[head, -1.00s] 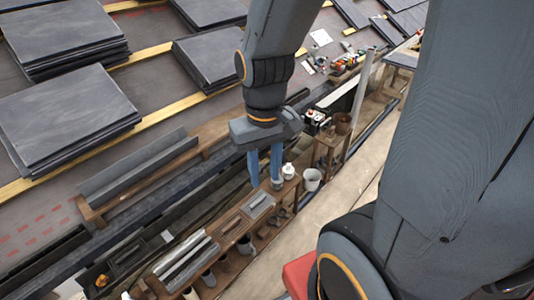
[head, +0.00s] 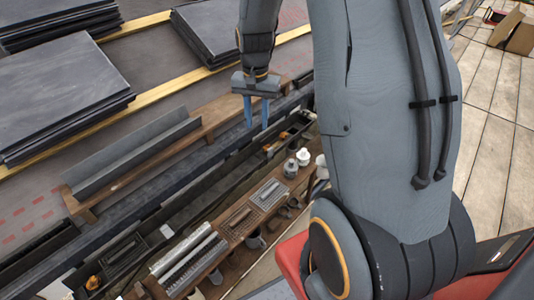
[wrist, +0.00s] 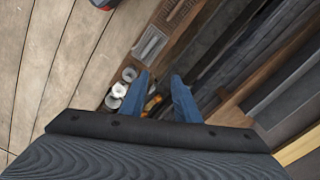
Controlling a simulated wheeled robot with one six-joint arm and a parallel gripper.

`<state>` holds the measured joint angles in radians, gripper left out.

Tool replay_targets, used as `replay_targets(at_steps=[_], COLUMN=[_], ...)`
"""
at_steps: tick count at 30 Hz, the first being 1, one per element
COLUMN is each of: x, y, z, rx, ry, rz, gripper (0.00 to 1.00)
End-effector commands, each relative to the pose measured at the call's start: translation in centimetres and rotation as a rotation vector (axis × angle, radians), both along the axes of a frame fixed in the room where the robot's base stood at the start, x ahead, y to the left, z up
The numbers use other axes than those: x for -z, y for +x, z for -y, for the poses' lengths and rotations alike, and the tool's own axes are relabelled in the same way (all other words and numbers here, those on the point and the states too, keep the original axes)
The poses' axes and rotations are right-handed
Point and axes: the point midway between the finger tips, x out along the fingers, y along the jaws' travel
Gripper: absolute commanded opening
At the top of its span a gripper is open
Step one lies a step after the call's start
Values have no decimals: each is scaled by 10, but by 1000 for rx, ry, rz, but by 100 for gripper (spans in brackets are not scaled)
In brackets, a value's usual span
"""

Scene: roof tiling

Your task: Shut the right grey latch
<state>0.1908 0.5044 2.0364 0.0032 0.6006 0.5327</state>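My gripper (head: 257,118) hangs over the long dark gutter along the roof edge in the head view, its two blue fingers apart with nothing between them. The wrist view shows the open fingers (wrist: 161,92) too, above the edge strip. I cannot make out a grey latch for certain in either view. A grey slotted tray (head: 270,194) lies on the wooden shelf, below and right of the gripper in the head view; it also shows in the wrist view (wrist: 150,44). My arm hides part of the right side of the head view.
White-topped pots (head: 303,157) stand on the shelf by the grey tray. A brown slotted tray (head: 238,221) and pale metal rolls (head: 185,254) lie farther left. Dark slate stacks (head: 65,95) lie on the roof. A grey angled channel (head: 130,158) rests on a wooden plank.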

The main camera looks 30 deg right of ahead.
Motion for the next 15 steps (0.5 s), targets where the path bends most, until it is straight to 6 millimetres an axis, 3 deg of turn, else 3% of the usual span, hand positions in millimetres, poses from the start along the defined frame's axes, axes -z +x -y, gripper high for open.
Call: replay_targets(at_steps=[1,6,9,15], x=[36,109,140,170], y=[22,73,90,104], z=[16,61,81,99], rx=[75,304,401,492], ry=[0,-1,-1,-2], rz=[-5,-4,-3,-1], gripper=[29,29,29,29])
